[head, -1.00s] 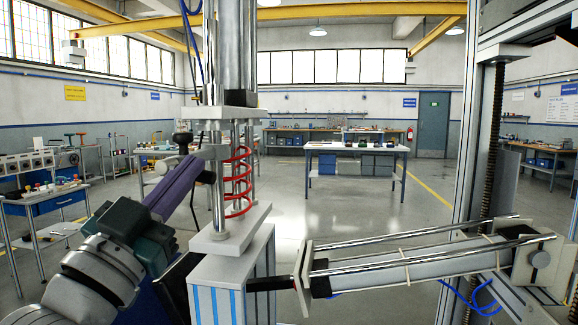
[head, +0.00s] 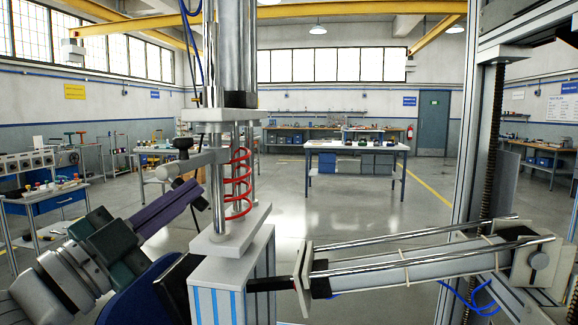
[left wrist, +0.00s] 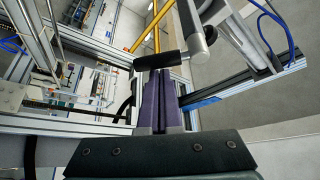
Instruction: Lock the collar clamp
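The collar clamp (head: 205,160) is a grey fitting around the vertical steel rods, left of a red spring (head: 237,180). A black handle knob (head: 183,142) stands up at its left. In the left wrist view a black handle (left wrist: 158,60) lies crosswise just beyond my fingertips, beside a grey cylinder (left wrist: 193,38). My left gripper (head: 197,186) has purple fingers pointing up and right, just below the clamp arm. The fingers also show in the left wrist view (left wrist: 160,75), side by side and seemingly together, with nothing visible between them. My right gripper is out of view.
A white block (head: 232,230) sits under the spring. A horizontal cylinder with steel rods (head: 400,262) extends right of it. A tall frame post (head: 468,150) stands at right. Work tables (head: 355,148) are far behind, with open floor between.

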